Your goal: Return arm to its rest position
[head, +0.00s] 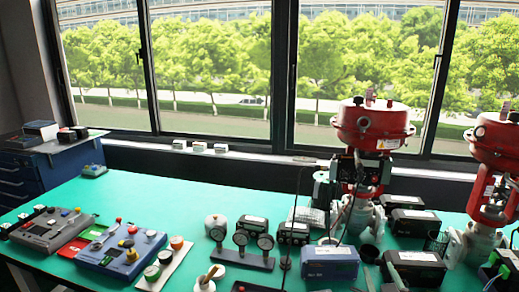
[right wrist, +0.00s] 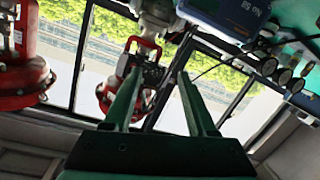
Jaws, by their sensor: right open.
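My right gripper (right wrist: 157,73) is open and empty in the right wrist view, which is upside down. Its two long fingers stand well apart. In the head view, slim finger-like shapes rise from the bottom edge right of the middle; most of the right arm is out of frame. The same red valve actuator (head: 372,125) stands upright on the green bench (head: 150,200) there. My left gripper shows in neither view.
A second red valve (head: 492,140) stands at the right edge. A blue box (head: 329,263), dark boxes (head: 415,221) and a row of gauges (head: 241,257) crowd the front. Two control boxes (head: 120,250) (head: 52,229) lie at left.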

